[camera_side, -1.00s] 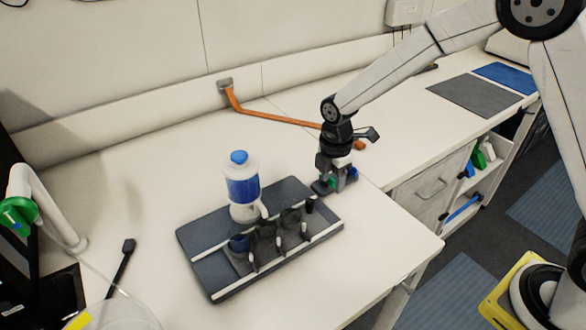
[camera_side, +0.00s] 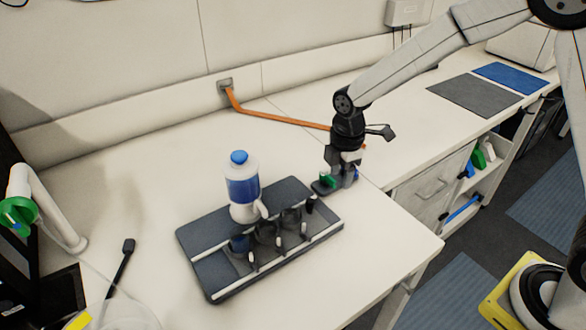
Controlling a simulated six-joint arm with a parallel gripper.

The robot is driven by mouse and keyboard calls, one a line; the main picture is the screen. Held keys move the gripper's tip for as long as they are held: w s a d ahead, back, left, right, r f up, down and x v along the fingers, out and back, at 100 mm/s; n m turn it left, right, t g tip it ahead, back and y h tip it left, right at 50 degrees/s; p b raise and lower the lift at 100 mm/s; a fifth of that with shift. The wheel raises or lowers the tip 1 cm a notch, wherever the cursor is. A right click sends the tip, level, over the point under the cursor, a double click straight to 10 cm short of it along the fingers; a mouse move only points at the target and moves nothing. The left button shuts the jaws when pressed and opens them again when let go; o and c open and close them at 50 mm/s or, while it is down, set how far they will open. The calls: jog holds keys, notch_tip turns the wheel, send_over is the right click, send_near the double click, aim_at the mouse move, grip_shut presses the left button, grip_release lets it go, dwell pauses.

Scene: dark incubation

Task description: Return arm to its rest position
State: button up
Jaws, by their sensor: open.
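My gripper (camera_side: 344,176) hangs pointing down over the white bench, just right of the dark tray's far right corner. Its jaws are open. A small dark base with a green part (camera_side: 327,181) sits on the bench at the gripper's fingers. I cannot tell whether the fingers touch it.
A dark tray (camera_side: 205,265) holds a white bottle with a blue label and cap (camera_side: 242,186) and several dark round holders (camera_side: 265,231). An orange hose (camera_side: 280,119) runs behind my gripper. A white pipe with a green fitting (camera_side: 45,205) stands at left. Grey (camera_side: 470,95) and blue mats (camera_side: 510,77) lie at back right.

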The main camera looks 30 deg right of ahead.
jog(key=s+d+r+m+t, duration=0.1)
jog(key=s+d+m, duration=0.2)
jog(key=s+m, duration=0.4)
jog(key=s+d+m+t, duration=0.1)
jog(key=s+d+m, duration=0.2)
jog(key=s+m, duration=0.4)
jog(key=shift+s+d+r+m, duration=0.3)
jog(key=shift+s+r+m, duration=0.1)
jog(key=shift+m, duration=0.7)
jog(key=shift+w, duration=0.1)
